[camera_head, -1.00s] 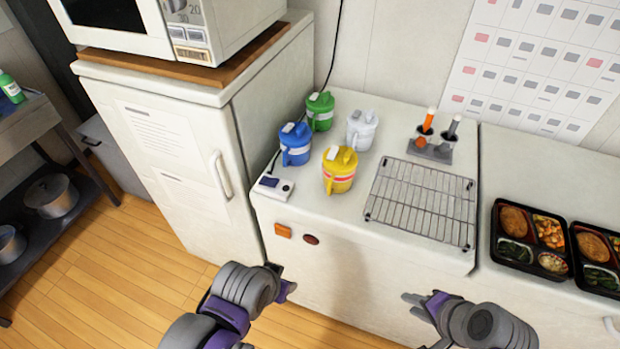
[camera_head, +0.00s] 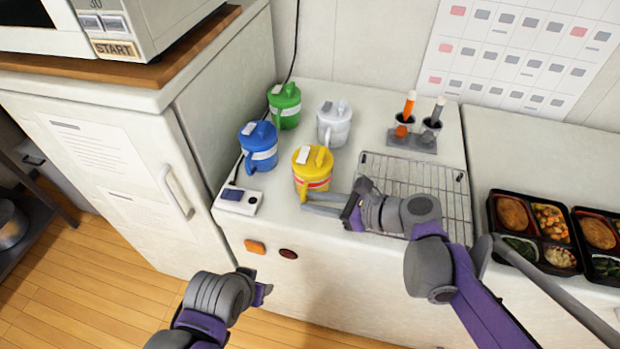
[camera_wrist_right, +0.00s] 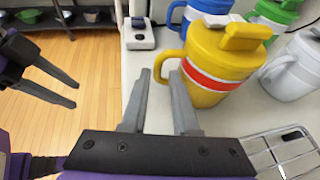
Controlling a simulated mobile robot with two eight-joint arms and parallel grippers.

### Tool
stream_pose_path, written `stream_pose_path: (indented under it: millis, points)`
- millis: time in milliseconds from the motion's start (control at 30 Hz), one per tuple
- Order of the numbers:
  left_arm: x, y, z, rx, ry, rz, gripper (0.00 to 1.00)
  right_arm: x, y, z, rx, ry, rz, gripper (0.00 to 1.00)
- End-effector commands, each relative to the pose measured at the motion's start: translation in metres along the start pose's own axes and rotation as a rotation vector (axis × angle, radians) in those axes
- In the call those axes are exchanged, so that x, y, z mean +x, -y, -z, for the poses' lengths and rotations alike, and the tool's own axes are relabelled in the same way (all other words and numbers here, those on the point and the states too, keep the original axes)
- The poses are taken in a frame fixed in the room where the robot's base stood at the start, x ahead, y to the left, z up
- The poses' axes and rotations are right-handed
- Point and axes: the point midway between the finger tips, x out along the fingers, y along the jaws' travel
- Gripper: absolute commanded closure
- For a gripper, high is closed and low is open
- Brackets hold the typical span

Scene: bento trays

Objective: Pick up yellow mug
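The yellow mug (camera_head: 312,172) with a lid and a red and white band stands upright near the front of the white counter. My right gripper (camera_head: 305,203) is at its front right side. In the right wrist view the mug (camera_wrist_right: 216,68) shows its handle pointing left, between and just beyond the fingertips of my right gripper (camera_wrist_right: 160,74). The fingers are apart, and I cannot tell whether they touch the mug. My left gripper (camera_head: 262,283) is low in front of the counter, away from the mug; its fingers (camera_wrist_right: 62,90) show apart in the right wrist view.
A blue mug (camera_head: 258,150), a green mug (camera_head: 284,106) and a white mug (camera_head: 333,125) stand behind the yellow one. A wire rack (camera_head: 445,190) lies right, under my right arm. A switch box (camera_head: 238,200) is at left. Bento trays (camera_head: 532,228) sit farther right.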

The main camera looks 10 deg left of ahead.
Motion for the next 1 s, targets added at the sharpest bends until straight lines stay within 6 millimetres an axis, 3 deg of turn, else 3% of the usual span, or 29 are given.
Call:
stream_pose_path:
  millis: [500, 767, 800, 933, 1000]
  points:
    - [0.004, 0.000, -0.002, 0.000, 0.001, 0.000, 0.50, 0.058, -0.004, -0.004, -0.003, -0.001, -0.001, 0.72]
    - [0.004, 0.000, -0.002, 0.000, 0.001, 0.000, 0.50, 0.062, -0.003, -0.004, -0.002, -0.001, 0.001, 0.72]
    - [0.004, 0.000, -0.002, 0.000, 0.001, 0.000, 0.50, 0.061, -0.003, -0.004, -0.002, -0.001, 0.001, 0.73]
    - [0.004, 0.000, -0.002, 0.000, 0.001, 0.000, 0.50, 0.061, -0.003, -0.004, -0.003, -0.001, 0.001, 0.97]
    - [0.004, 0.000, -0.002, 0.000, 0.001, 0.000, 0.50, 0.061, -0.003, -0.004, -0.003, -0.001, 0.001, 1.00]
